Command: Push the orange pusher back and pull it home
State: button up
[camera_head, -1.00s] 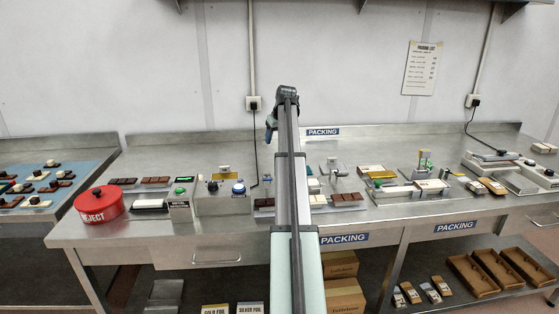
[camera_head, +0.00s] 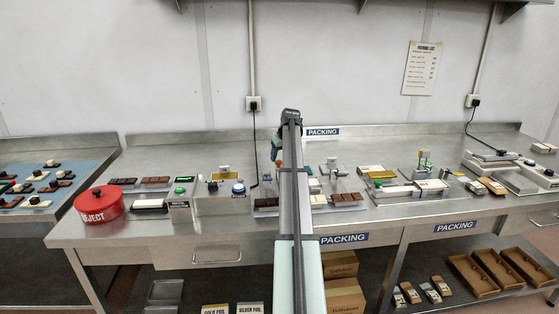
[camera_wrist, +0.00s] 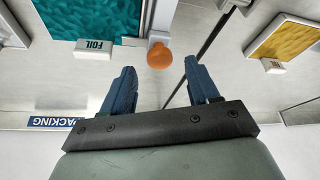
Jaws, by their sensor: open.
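The orange pusher's round knob (camera_wrist: 159,55) shows in the wrist view, just beyond and between my fingertips. It sits at the end of a pale bar beside a teal panel. My gripper (camera_wrist: 160,68) is open, with its two blue fingers apart and nothing between them; a gap to the knob seems to remain, but its depth is hard to judge. In the head view my gripper (camera_head: 276,150) is low over the bench, partly behind my arm. A small orange spot shows just below it; most of the pusher is hidden there.
In the wrist view, the teal panel (camera_wrist: 92,18) with a FOIL label lies left of the knob and a yellow panel (camera_wrist: 285,40) lies right. In the head view, a blue button (camera_head: 238,187) is left of my arm and chocolate bars (camera_head: 347,197) are right.

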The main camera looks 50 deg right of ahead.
jog(key=shift+x, duration=1.4)
jog(key=shift+c, duration=0.2)
grip_shut()
